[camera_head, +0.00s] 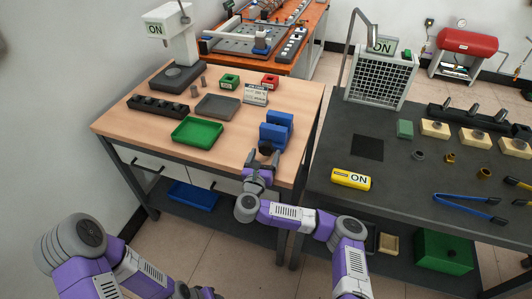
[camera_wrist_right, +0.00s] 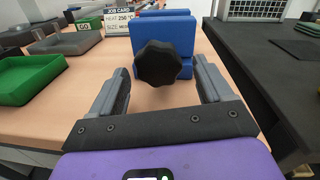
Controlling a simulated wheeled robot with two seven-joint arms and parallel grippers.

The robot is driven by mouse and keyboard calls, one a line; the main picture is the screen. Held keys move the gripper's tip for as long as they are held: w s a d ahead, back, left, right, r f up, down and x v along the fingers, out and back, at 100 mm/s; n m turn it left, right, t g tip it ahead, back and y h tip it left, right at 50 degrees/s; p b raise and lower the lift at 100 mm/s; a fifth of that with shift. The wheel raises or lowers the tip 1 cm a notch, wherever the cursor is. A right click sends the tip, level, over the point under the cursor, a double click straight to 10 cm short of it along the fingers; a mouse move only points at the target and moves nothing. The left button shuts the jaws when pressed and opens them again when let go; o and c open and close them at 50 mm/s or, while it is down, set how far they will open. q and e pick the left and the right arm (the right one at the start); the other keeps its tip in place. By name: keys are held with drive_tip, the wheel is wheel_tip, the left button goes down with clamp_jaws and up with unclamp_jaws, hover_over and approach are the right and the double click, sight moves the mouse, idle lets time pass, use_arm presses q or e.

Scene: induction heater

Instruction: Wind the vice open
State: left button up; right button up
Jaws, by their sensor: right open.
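The blue vice (camera_head: 277,129) stands near the right front corner of the wooden bench. In the right wrist view the vice (camera_wrist_right: 178,27) shows straight ahead, with a black lobed knob (camera_wrist_right: 157,64) on its near face. My right gripper (camera_head: 262,160) is just in front of the knob. In the wrist view my right gripper (camera_wrist_right: 160,82) is open, one finger to each side of the knob, with clear gaps and no visible contact. The gap between the vice jaws is hard to judge. My left arm is at the lower left of the head view; its gripper is not clearly seen.
On the wooden bench (camera_head: 240,171) are a green tray (camera_head: 197,132), a grey tray (camera_head: 217,106), a job card (camera_head: 255,94) and a black block rack (camera_head: 158,109). A dark table (camera_head: 330,200) stands to the right across a narrow gap, with a yellow ON device (camera_head: 350,179).

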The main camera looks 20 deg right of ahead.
drive_tip(key=shift+x, duration=1.3)
